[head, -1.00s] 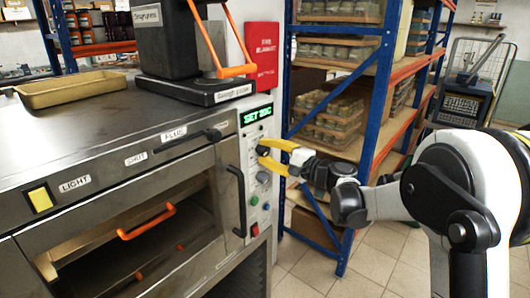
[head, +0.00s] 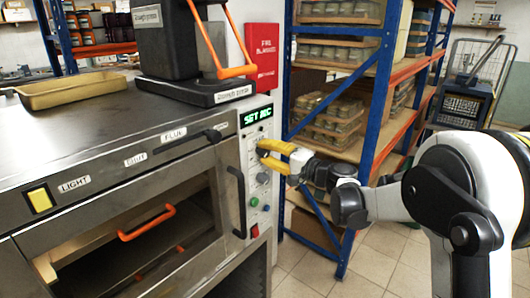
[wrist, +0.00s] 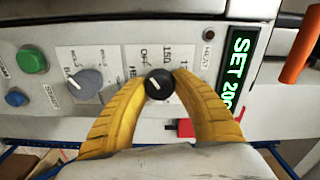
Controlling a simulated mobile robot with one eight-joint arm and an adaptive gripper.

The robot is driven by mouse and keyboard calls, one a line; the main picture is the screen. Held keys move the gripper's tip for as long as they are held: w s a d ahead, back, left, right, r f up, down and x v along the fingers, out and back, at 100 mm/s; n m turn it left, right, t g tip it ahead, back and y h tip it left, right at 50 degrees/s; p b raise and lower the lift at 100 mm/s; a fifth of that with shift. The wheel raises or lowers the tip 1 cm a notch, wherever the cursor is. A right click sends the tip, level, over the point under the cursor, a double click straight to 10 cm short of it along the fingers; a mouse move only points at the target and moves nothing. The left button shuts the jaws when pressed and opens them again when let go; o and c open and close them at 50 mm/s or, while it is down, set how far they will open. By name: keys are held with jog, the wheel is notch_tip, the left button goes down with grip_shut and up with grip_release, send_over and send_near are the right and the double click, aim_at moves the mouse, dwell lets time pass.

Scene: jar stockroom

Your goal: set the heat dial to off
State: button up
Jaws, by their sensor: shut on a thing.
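The heat dial (wrist: 160,84) is a small black knob with a white pointer mark on the oven's control panel. In the wrist view it sits between the yellow fingertips, over a plate with OFF and 150 printed on it. My gripper (wrist: 159,86) is shut on this dial from both sides. The green display (wrist: 236,72) reads about SET 200; it also shows in the head view (head: 257,116).
A second, grey dial (wrist: 88,82), a green button (wrist: 31,58) and a blue button (wrist: 16,98) share the panel. The oven's black vertical handle (head: 237,200) is just left of the panel. A blue-framed shelf of jars (head: 372,120) stands to the right.

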jog(key=o, duration=1.2)
jog(key=v, duration=1.2)
